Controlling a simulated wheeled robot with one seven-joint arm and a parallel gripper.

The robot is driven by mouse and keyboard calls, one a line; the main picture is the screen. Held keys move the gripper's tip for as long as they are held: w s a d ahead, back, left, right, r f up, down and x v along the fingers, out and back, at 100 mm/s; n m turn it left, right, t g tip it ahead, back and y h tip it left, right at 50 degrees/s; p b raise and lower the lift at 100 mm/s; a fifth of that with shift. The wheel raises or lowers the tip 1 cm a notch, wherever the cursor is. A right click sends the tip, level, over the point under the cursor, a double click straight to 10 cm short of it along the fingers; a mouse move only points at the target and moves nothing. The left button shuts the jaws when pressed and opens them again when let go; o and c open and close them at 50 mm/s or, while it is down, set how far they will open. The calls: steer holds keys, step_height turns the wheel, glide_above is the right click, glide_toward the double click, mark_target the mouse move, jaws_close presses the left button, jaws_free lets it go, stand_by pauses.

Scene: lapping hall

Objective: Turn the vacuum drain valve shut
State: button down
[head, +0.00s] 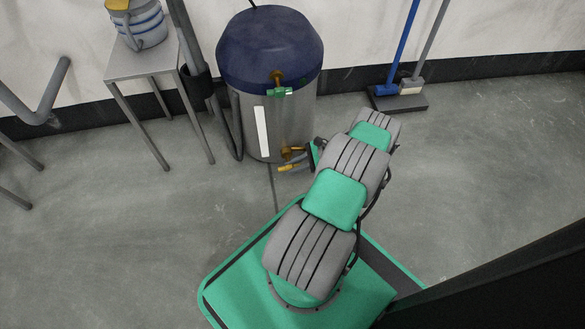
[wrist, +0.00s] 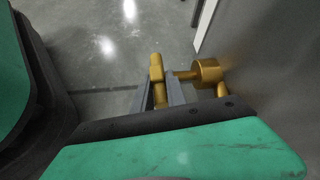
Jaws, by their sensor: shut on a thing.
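The vacuum (head: 272,115) is a grey metal drum with a dark blue lid, standing on the floor near the wall. Its brass drain valve (head: 289,152) is low on the drum's right side. In the wrist view the valve body (wrist: 206,71) juts from the drum, with a short stem leading to a brass handle (wrist: 157,66). My gripper (head: 293,163) is at the valve; in the wrist view its two grey fingers (wrist: 158,92) are on either side of the handle, shut on it. The fingers and palm hide the handle's lower part.
A green fitting (head: 279,91) with brass is higher on the drum. A metal table (head: 150,62) with a striped jug (head: 146,27) and a dark hose stand left of it. The floor between is clear.

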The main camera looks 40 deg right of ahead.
steer(key=shift+a+f+t+y, duration=0.1)
steer(key=shift+t+y, duration=0.2)
steer(key=shift+y, duration=0.1)
stand_by(0.3)
steer(key=c, duration=1.3)
jaws_free()
steer(key=shift+c, duration=0.2)
steer(key=v, duration=0.7)
steer(key=shift+s+d+r, duration=0.2)
steer(key=shift+d+r, duration=0.05)
